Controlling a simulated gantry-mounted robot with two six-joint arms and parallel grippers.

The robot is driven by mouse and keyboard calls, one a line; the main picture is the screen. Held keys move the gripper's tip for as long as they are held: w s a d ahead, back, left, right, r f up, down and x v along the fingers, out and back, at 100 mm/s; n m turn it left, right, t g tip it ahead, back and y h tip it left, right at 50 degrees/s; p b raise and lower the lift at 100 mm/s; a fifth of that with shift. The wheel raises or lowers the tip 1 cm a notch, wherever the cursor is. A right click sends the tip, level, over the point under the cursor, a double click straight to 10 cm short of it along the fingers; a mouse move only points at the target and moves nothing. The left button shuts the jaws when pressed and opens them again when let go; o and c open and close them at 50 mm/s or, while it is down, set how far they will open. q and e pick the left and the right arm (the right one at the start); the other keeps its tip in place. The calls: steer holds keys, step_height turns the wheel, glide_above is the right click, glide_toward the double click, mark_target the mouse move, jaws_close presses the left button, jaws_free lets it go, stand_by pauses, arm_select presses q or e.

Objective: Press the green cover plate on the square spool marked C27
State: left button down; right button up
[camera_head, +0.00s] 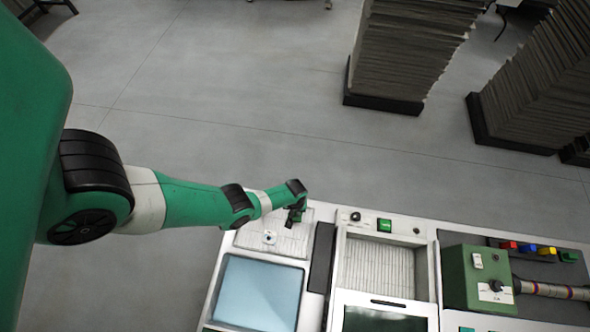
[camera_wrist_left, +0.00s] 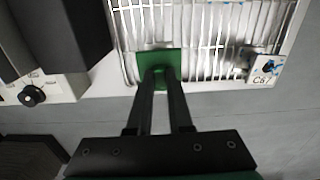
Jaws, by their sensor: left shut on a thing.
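My left gripper (camera_wrist_left: 160,76) is shut on a green cover plate (camera_wrist_left: 158,58), holding it above the slatted metal tray in the left wrist view. The same gripper (camera_head: 294,218) shows over the left tray in the head view, where the plate cannot be told apart. A white square spool (camera_wrist_left: 263,66) with a dark and blue centre sits at the tray's edge, to the right of the plate and apart from it. Its small mark looks like C27 or C87. The spool also shows in the head view (camera_head: 269,237), left of the gripper. My right gripper is out of view.
The slatted tray (camera_head: 250,240) has a light blue panel (camera_head: 257,293) in front and a dark bar (camera_head: 322,257) to its right. A second slatted bay (camera_head: 380,268) and a green control box (camera_head: 480,278) stand further right.

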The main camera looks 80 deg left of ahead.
arm_select(q)
steer(key=shift+f+b, duration=0.7)
stand_by(0.9)
steer(key=shift+c, duration=1.8)
jaws_free()
steer(key=shift+r, duration=0.1)
step_height(320, 180, up, 8)
steer(key=p, duration=0.8)
jaws_close()
